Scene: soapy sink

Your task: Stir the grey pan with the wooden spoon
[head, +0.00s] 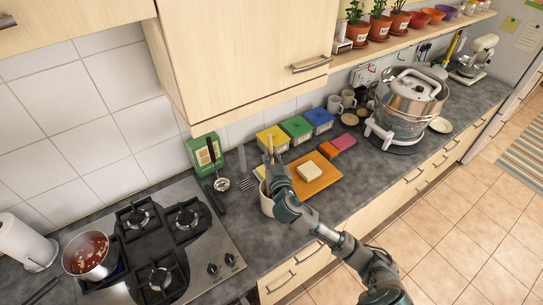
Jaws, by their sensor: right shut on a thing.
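The grey pan (110,262) sits on the left part of the stove, with reddish liquid and pale pieces in it. My right gripper (272,170) is over the counter, right of the stove and far from the pan. It is shut on the wooden spoon (270,146), whose thin handle sticks up above the fingers. A pale holder (266,205) stands just below the gripper, partly hidden by my arm. The spoon's lower end is hidden, so I cannot tell whether it is inside the holder. My left gripper is out of view.
The stove (215,235) has several black burner grates. A ladle (220,183) and a green box (205,153) stand near the wall. An orange board (318,183) with a pale block (309,171) lies right of my gripper. A wall cabinet (240,50) overhangs the counter.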

